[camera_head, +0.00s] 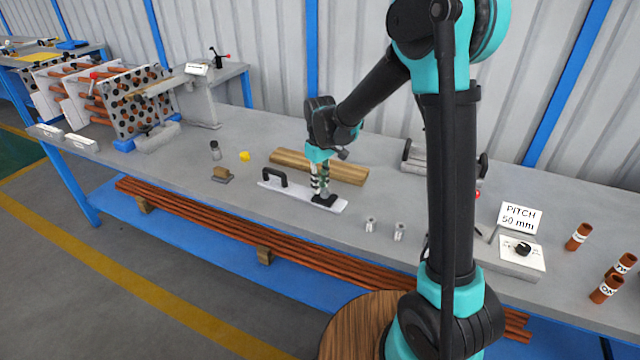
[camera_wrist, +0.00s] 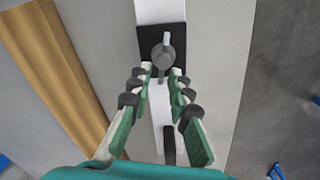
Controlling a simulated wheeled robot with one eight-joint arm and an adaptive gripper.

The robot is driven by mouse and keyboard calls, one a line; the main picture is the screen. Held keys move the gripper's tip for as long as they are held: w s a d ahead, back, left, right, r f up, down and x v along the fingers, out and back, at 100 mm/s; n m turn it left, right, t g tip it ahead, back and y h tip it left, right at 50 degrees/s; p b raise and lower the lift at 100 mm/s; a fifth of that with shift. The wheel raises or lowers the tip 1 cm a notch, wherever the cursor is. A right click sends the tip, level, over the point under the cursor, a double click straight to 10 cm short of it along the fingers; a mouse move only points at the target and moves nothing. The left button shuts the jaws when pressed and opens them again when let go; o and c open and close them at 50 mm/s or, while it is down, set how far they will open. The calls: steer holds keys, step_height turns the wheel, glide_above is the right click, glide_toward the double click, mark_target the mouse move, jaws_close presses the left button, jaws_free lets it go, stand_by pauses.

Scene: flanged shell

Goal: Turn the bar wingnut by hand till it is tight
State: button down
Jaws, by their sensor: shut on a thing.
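The bar wingnut (camera_wrist: 163,56) is a grey round hub with a short pale bar, which points to the top of the wrist view. It sits over a black square pad (camera_wrist: 177,36) on a long white plate (camera_wrist: 158,12). In the head view the white plate (camera_head: 338,206) lies on the bench with a black handle (camera_head: 272,175) at its left end and a black block (camera_head: 326,199) near its right end. My gripper (camera_wrist: 163,73) is shut on the wingnut, a fingertip at each side. It points down over the block in the head view (camera_head: 320,192); there the wingnut is hidden.
A wooden block (camera_head: 345,172) lies just behind the plate. Two small metal parts (camera_head: 370,224) stand to its right on the bench. A small brown block (camera_head: 221,174) and a yellow piece (camera_head: 244,156) are to its left. The bench front is mostly clear.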

steer(key=c, duration=1.7)
jaws_free()
steer(key=shift+r, duration=0.1)
step_height(320, 180, up, 12)
